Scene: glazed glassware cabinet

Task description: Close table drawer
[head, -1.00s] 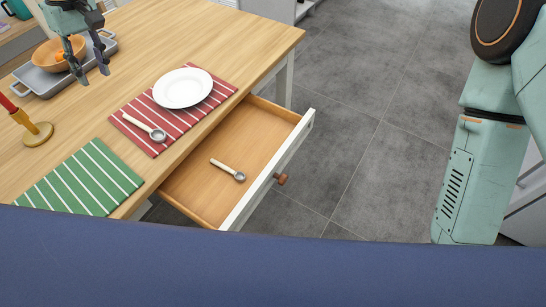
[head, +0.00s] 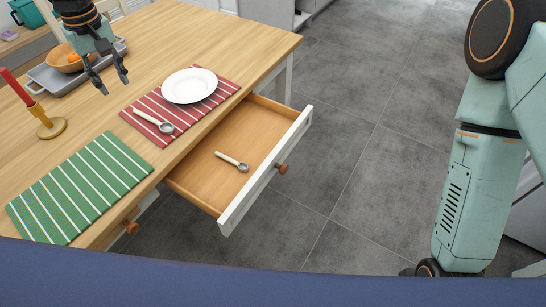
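The table drawer (head: 263,183) stands pulled out from the wooden table (head: 157,48), with a white front and a round brown knob (head: 282,168). An ice-cream-scoop-like utensil (head: 231,161) lies inside it. My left gripper (head: 110,87) is above the tabletop at the upper left, with its fingers apart and nothing between them. It is well away from the drawer. My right arm (head: 478,190) shows at the right side over the floor. Its gripper is not clearly seen.
On the table are a red striped mat (head: 175,128) with a white plate (head: 190,86) and another scoop (head: 154,122), a green striped mat (head: 82,187), a candle holder (head: 50,127) and a grey tray (head: 48,85) with an orange bowl (head: 66,60). Grey floor (head: 370,150) beside the drawer is clear.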

